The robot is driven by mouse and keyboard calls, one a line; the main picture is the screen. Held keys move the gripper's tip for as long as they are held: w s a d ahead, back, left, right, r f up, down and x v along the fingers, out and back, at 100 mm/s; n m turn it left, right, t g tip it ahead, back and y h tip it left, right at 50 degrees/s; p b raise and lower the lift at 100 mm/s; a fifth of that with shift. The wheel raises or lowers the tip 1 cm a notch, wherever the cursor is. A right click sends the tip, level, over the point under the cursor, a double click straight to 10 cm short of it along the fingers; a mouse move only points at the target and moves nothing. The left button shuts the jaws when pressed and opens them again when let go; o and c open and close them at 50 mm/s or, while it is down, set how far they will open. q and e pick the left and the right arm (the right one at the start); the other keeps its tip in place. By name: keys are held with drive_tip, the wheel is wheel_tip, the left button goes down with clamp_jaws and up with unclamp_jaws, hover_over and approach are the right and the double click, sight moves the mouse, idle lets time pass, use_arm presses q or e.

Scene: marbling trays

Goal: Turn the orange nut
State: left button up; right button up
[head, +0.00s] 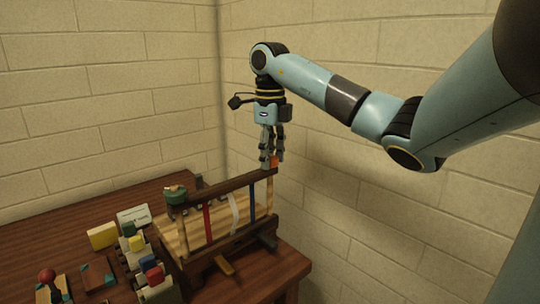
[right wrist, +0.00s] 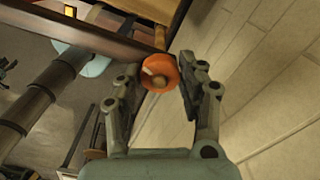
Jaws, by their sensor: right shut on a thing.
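The orange nut (head: 274,161) sits at the far right end of the dark top rail of a wooden frame. In the right wrist view the orange nut (right wrist: 159,70) is round, with a pale wooden post end in its middle. My right gripper (head: 271,158) points down over that end of the rail. Its two fingers (right wrist: 160,88) are on either side of the nut and shut on it. In the head view the fingers hide part of the nut. My left gripper is not in view.
The wooden frame (head: 228,187) with coloured strips stands on the brown table (head: 118,196). Several small blocks and a yellow block (head: 102,235) lie left of the frame. Brick walls stand close behind and right.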

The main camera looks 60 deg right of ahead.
drive_tip(key=shift+c, duration=0.3)
drive_tip(key=m, duration=0.2)
drive_tip(key=shift+m+b, duration=0.3)
drive_tip(key=shift+m, duration=2)
drive_tip(key=o, duration=1.2)
